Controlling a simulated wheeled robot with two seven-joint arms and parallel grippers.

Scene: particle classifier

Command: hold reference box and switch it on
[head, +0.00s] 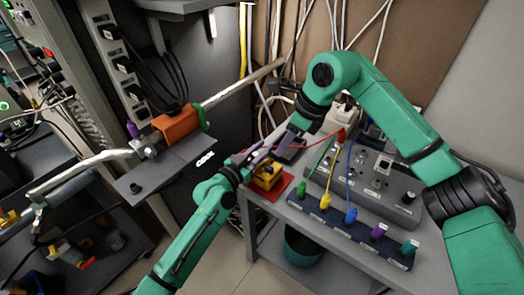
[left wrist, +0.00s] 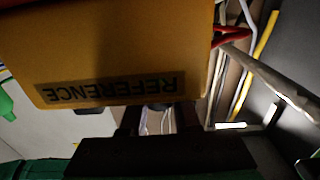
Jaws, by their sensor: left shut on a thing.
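The yellow reference box (head: 267,178) is at the left end of the grey bench, over a red plate (head: 272,195); I cannot tell whether it is resting or lifted. In the left wrist view the box (left wrist: 120,45) fills the upper left, with its REFERENCE label upside down. My left gripper (head: 249,172) is at the box's left side and shut on it; its fingers (left wrist: 157,120) are partly hidden under the box. My right gripper (head: 272,148) reaches down from above, its fingers close over the box. Its finger gap is unclear, and I cannot make out the box's switch.
Right of the box stands a grey control panel (head: 375,180) with red, green, yellow and blue cables. A strip of coloured plugs (head: 345,223) runs along the bench front. On the left, an orange block (head: 176,124) sits on a metal pipe rig over a dark shelf.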

